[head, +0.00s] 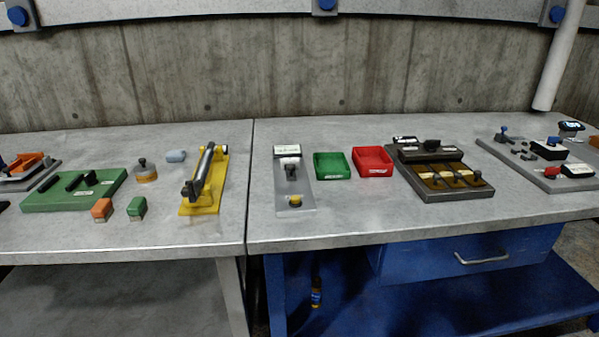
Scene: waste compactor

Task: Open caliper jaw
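I cannot make out a caliper for certain at this distance, so I cannot tell how its jaw stands. Neither of my grippers is in view.
A green bin (335,153), a red bin (387,150) and a dark tray (432,193) stand between the plate and board. A yellow-based tool (201,208) and green board (47,203) are on the left table. The front bench strip (370,225) is clear.

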